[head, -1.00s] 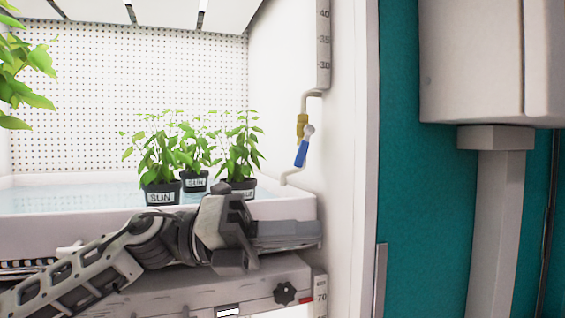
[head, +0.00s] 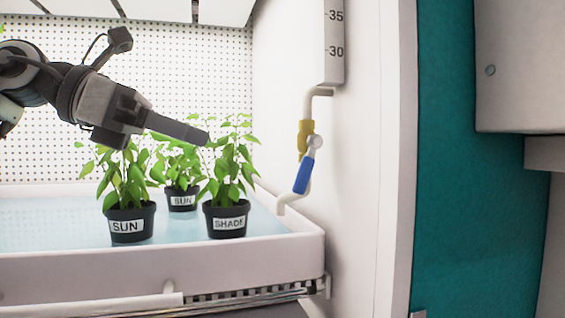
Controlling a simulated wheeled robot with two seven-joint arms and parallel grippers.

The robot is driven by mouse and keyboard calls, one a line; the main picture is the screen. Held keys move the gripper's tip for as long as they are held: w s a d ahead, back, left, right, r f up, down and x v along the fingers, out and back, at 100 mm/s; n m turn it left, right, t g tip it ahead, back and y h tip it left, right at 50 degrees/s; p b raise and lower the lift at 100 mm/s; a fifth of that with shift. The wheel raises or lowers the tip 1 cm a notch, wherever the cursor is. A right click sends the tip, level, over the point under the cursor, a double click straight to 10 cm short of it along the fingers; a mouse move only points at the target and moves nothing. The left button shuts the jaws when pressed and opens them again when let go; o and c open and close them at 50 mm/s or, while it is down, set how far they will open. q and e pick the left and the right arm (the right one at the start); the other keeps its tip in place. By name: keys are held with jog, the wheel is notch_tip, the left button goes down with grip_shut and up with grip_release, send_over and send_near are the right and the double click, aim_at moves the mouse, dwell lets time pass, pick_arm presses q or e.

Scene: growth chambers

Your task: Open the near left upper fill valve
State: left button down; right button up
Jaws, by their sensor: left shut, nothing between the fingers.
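The fill valve (head: 306,138) has a brass body on a pale pipe on the chamber's right wall. Its blue lever handle (head: 303,175) hangs down and slightly left, roughly along the pipe. The spout (head: 286,206) ends over the tray's right end. My left gripper (head: 205,136) is shut and empty, pointing right above the plants, left of the valve and at about its height in the picture. It is apart from the valve. My right gripper is not in view.
A white tray (head: 200,262) of water holds black pots labelled SUN (head: 127,226), SUN (head: 181,201) and SHADE (head: 226,222), their leaves just under my left gripper. A scaled tube (head: 334,45) rises above the valve. Wall space between gripper and valve is clear.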

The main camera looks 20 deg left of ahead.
aim_at(298, 173)
pick_arm(q)
jog(key=p+x, duration=0.2)
jog(key=x, duration=0.9)
jog(key=shift+s+d+r, duration=0.1)
jog(key=shift+s+d, duration=0.05)
jog(key=shift+s, duration=0.1)
jog(key=shift+w+d+f, duration=0.3)
jog(key=shift+w+d, duration=0.05)
jog(key=shift+d, duration=0.1)
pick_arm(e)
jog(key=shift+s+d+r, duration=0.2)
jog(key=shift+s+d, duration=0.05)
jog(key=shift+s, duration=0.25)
